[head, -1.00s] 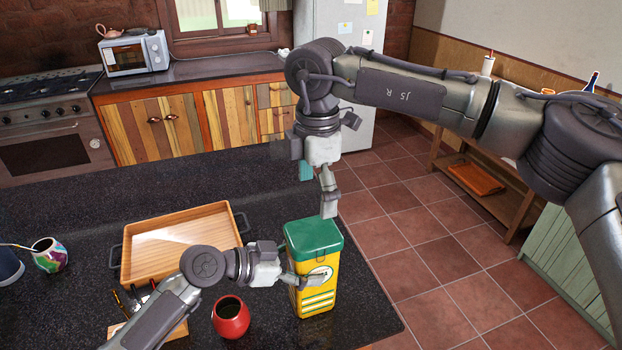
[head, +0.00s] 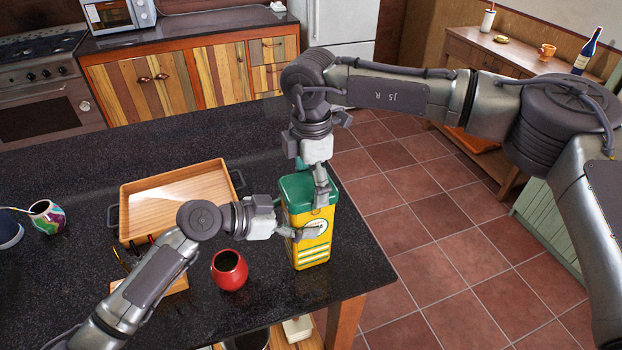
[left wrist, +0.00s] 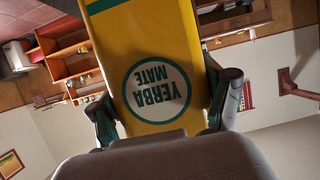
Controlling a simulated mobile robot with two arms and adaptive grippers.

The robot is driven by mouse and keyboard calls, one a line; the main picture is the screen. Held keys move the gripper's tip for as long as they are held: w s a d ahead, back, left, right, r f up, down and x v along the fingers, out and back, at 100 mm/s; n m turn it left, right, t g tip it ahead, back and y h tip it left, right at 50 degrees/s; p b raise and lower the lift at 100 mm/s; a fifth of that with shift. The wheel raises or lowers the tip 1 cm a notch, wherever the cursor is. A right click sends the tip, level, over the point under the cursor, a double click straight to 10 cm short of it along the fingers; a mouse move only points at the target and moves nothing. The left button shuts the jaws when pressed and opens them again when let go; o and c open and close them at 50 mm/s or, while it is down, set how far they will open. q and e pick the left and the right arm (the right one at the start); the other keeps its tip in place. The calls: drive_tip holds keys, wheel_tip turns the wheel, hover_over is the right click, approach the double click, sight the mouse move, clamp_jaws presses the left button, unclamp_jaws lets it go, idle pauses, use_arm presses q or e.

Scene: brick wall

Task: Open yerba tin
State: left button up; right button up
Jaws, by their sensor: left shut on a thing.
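The yerba tin (head: 313,251), yellow with a green lid (head: 296,186), stands upright near the counter's right edge. The lid appears seated on it. My left gripper (head: 304,232) is shut around the tin's body. In the left wrist view its fingers lie on both sides of the tin, whose round "YERBA MATE" label (left wrist: 157,87) faces the camera upside down. My right gripper (head: 320,196) points down at the lid's right side, with a finger overlapping the lid in the picture. Its other finger is hidden, so its opening and contact are unclear.
A red gourd cup (head: 229,271) stands left of the tin, close to my left arm. A wooden tray (head: 128,194) lies behind that arm. A painted mate gourd (head: 47,217) stands at far left. The dark counter (head: 80,290) drops off right of the tin.

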sight(312, 183)
use_arm(q)
drive_tip(key=shift+f, duration=0.35)
use_arm(e)
drive_tip(key=c, duration=0.7)
drive_tip(key=shift+r, duration=0.25)
use_arm(q)
drive_tip(key=shift+s+a, duration=0.1)
use_arm(e)
drive_tip(key=shift+r, duration=0.9)
drive_tip(key=shift+r, duration=2)
use_arm(q)
drive_tip(key=o, duration=1.3)
drive_tip(key=shift+o, duration=1.4)
drive_tip(key=shift+w, duration=0.2)
use_arm(e)
drive_tip(key=shift+w+f, duration=0.1)
drive_tip(key=shift+w, duration=0.05)
